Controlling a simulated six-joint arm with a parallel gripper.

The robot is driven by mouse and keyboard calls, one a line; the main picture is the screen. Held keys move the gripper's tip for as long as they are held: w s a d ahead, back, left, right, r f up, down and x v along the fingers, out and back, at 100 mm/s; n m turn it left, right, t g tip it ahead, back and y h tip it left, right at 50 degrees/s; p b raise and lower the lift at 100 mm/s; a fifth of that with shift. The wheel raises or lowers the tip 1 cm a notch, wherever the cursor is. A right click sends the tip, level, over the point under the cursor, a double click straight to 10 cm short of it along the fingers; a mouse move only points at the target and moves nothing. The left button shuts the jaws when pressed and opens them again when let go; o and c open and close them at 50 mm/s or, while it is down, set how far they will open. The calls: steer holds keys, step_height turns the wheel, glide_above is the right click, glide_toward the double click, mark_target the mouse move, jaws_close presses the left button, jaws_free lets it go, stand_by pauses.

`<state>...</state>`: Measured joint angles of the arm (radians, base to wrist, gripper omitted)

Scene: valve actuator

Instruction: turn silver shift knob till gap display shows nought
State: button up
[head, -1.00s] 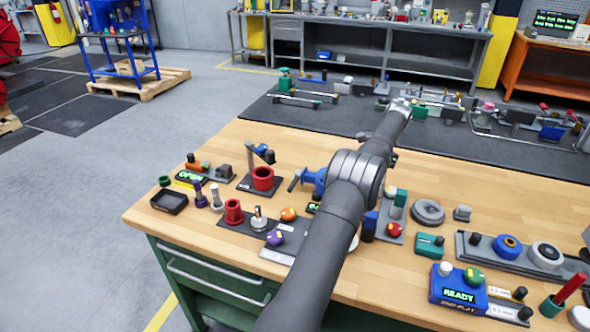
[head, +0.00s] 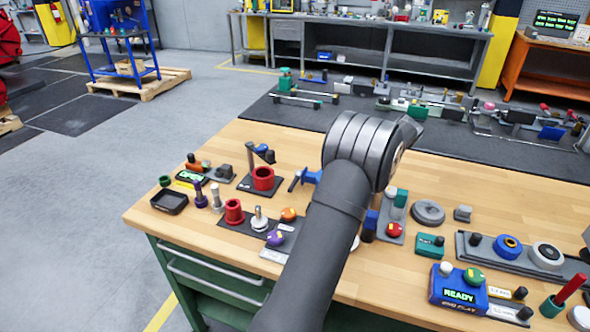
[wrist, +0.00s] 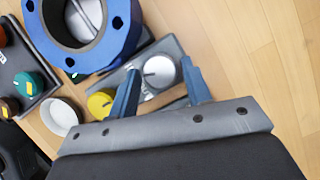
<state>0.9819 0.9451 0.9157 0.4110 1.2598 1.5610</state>
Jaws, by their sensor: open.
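A round silver knob (wrist: 159,72) sits on a grey plate (wrist: 172,50) in the wrist view. My gripper (wrist: 160,70) is open, its two blue fingers spread with the tips on either side of the knob in the picture. I cannot tell whether they touch it or how far above it they are. In the head view my arm hides the gripper, and I cannot pick out this knob. A display reading READY (head: 459,295) is on a blue box at the front right. I see no readable gap display.
In the wrist view, a large blue ring (wrist: 118,25), a yellow knob (wrist: 101,103) and a white round part (wrist: 60,117) lie close by on the left. Bare wood (wrist: 245,50) is on the right. The head view shows many fixtures on the bench, including a red cup (head: 263,178).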

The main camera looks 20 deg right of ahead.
steer(key=m, duration=0.1)
steer(key=m+h, duration=0.1)
steer(key=m, duration=0.1)
steer(key=m+h, duration=0.1)
steer(key=m, duration=0.1)
steer(key=shift+a+t, duration=0.25)
steer(key=shift+t, duration=0.05)
steer(key=m+h, duration=0.1)
steer(key=m, duration=0.3)
steer(key=shift+a, duration=0.15)
steer(key=w+a+v, duration=0.1)
steer(key=v, duration=1.6)
steer(key=n, duration=2.9)
glide_above(293, 186)
step_height(293, 186, down, 11)
steer(key=shift+s+f+t+h, duration=0.2)
steer(key=shift+f+t+h, duration=0.2)
steer(key=shift+f+h, duration=0.1)
steer(key=shift+s+f+t+h, duration=0.2)
steer(key=shift+f+t+h, duration=0.2)
steer(key=shift+f+h, duration=0.1)
steer(key=shift+s+a+f, duration=0.2)
steer(key=shift+f, duration=0.2)
steer(key=shift+s+a+f, duration=0.15)
steer(key=shift+f, duration=0.25)
steer(key=d+v, duration=0.1)
steer(key=v, duration=0.8)
steer(key=shift+w+r, duration=0.25)
steer(key=shift+r, duration=0.05)
